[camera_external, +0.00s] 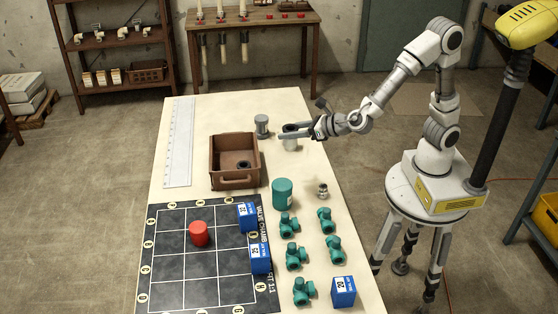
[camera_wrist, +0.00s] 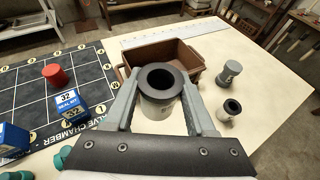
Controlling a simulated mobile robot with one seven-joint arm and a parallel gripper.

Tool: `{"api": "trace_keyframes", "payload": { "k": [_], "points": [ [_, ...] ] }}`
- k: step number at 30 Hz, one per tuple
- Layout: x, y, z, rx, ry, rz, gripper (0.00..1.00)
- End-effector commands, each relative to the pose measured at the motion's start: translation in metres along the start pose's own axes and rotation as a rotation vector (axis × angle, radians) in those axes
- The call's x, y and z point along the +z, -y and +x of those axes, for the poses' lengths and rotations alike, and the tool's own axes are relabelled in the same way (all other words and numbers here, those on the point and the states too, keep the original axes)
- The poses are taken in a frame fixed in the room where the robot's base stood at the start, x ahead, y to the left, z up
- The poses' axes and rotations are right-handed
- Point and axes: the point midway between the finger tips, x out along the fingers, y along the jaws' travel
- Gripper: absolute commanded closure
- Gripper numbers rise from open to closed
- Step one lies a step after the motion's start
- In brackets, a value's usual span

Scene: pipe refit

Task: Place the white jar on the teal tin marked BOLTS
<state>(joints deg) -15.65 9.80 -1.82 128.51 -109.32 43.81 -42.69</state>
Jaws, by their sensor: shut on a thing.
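The white jar (camera_wrist: 158,108), with a thick black ring top, is between the fingers of my gripper (camera_wrist: 160,100) in the wrist view. My gripper (camera_external: 290,136) is shut on it, upright, above the table's far half in the external view. A pale body with a dark top (camera_external: 290,146) shows at the fingertips there, partly covered by them. The teal tin (camera_external: 283,194) stands on the table nearer the camera, below the gripper in the picture and apart from it. Its top is clear and no marking on it is readable.
A brown box (camera_external: 233,164) stands left of the gripper, and a grey cylinder (camera_external: 262,126) behind it. A smaller pale jar (camera_wrist: 231,109) stands at right in the wrist view. Several teal fittings (camera_external: 295,256), a metal fitting (camera_external: 323,190) and blue boxes (camera_external: 343,291) are near the tin.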

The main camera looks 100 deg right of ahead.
Motion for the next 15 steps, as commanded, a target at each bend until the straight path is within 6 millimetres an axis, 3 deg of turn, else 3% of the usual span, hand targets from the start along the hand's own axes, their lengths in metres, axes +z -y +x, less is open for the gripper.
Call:
{"api": "trace_keyframes", "payload": {
  "k": [3,9,15],
  "points": [
    [-0.019,-0.030,0.005,0.002,-0.002,-0.004,1.00],
    [-0.042,-0.068,0.010,0.000,-0.001,0.000,1.00],
    [-0.050,-0.083,0.012,-0.002,0.001,0.002,1.00]
  ]
}}
